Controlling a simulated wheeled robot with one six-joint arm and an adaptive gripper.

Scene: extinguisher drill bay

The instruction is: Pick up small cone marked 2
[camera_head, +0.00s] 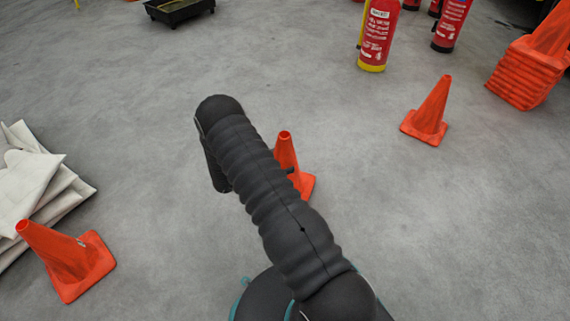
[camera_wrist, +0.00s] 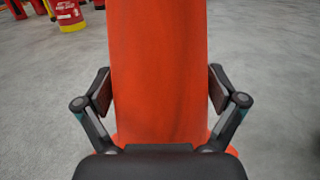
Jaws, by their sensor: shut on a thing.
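An orange cone (camera_wrist: 158,75) fills the middle of the wrist view, upright between the two fingers of my gripper (camera_wrist: 160,92). The finger pads press against its left and right sides, so the gripper is shut on it. In the head view an orange cone (camera_head: 287,152) stands partly behind my dark arm, which hides its left side and the gripper. Two other small cones stand on the floor, one at the lower left (camera_head: 66,262) and one at the right (camera_head: 430,113). I can read no number on any of them.
Red extinguishers (camera_head: 378,30) stand at the top right. A stack of orange cones (camera_head: 525,73) is at the right edge. Folded pale cloth (camera_head: 35,190) lies at the left. A black tray (camera_head: 180,10) is at the top. The grey floor between is clear.

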